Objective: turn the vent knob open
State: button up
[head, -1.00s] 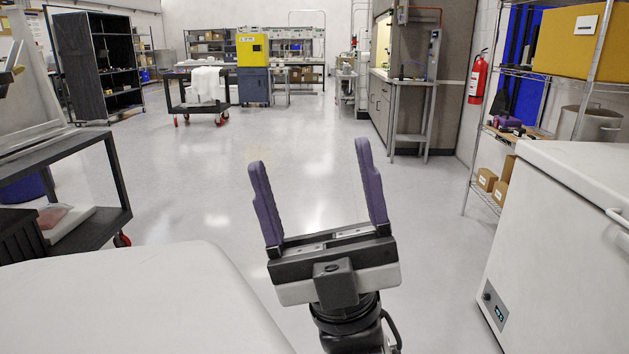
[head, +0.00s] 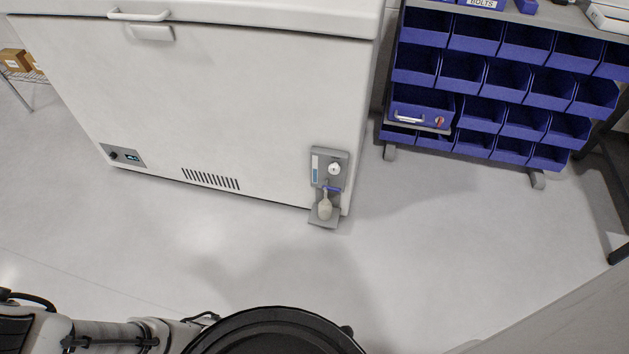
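A small grey fixture (head: 318,178) stands low against the right end of a white chest freezer's front. It carries a round white knob (head: 334,169), which looks like the vent knob; its exact setting is too small to read. Below the knob are a blue piece (head: 333,189) and a beige bulb-shaped part (head: 325,207) over a grey foot. My gripper is not in view now; only parts of my own arm and body show along the bottom edge.
The white freezer (head: 230,100) has a small panel (head: 123,155) with a dark knob at its lower left. A rack of blue bins (head: 500,90) stands to the right, with a red dial (head: 439,122) on one drawer. The floor (head: 430,250) before the fixture is clear.

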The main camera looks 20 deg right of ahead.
aim_at(334, 168)
jog(key=i+l+z, duration=0.15)
jog(key=z, duration=0.2)
jog(key=i+l+z, duration=0.15)
jog(key=z, duration=0.2)
jog(key=i+l+z, duration=0.1)
jog(key=z, duration=0.25)
jog(key=i, duration=0.05)
